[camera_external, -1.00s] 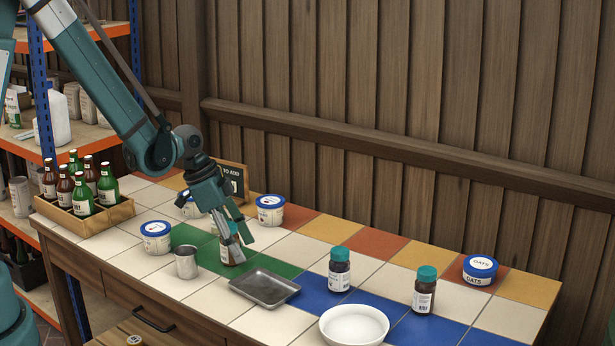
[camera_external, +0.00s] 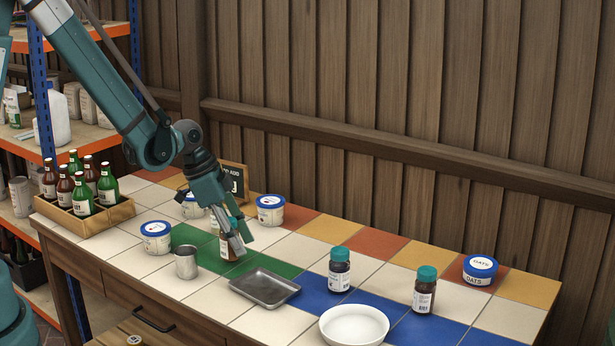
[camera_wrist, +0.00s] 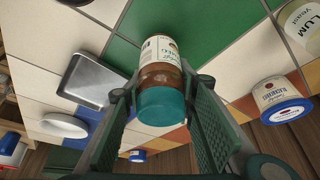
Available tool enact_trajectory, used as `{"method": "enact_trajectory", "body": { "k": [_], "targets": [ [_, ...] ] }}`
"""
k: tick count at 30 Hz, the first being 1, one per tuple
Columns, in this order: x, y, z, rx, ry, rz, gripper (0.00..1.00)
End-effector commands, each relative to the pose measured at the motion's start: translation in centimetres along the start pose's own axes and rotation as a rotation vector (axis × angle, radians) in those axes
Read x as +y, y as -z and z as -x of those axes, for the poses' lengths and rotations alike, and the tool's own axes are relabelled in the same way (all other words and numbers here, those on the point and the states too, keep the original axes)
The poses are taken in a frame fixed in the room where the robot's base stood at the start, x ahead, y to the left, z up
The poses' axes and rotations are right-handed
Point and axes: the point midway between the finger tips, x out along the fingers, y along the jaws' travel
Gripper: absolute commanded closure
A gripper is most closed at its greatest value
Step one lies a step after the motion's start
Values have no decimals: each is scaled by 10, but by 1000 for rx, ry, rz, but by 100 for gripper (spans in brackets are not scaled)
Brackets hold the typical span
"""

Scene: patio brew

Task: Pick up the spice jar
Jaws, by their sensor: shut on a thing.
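The spice jar (camera_external: 228,249), with a teal lid and white label, is between the fingers of my gripper (camera_external: 232,240) over the green tiles. In the wrist view the jar (camera_wrist: 162,72) is gripped near its lid by both fingers of my gripper (camera_wrist: 163,92). The fingers partly hide the jar in the external view. I cannot tell clearly whether its base is clear of the tiles.
A metal cup (camera_external: 186,263) and a blue-lidded tub (camera_external: 156,238) stand left of my gripper. Another tub (camera_external: 270,211) is behind. A grey tray (camera_external: 265,288) and white bowl (camera_external: 354,328) lie in front and right. A bottle crate (camera_external: 85,222) stands at the left end.

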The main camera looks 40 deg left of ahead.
Motion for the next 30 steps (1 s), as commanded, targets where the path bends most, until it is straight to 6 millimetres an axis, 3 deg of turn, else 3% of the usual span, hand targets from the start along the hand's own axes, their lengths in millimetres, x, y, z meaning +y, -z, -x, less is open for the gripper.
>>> {"method": "enact_trajectory", "body": {
  "k": [18,30],
  "targets": [
    [0,30,72,0,0,0,86],
    [0,33,80,0,0,0,86]
  ]
}}
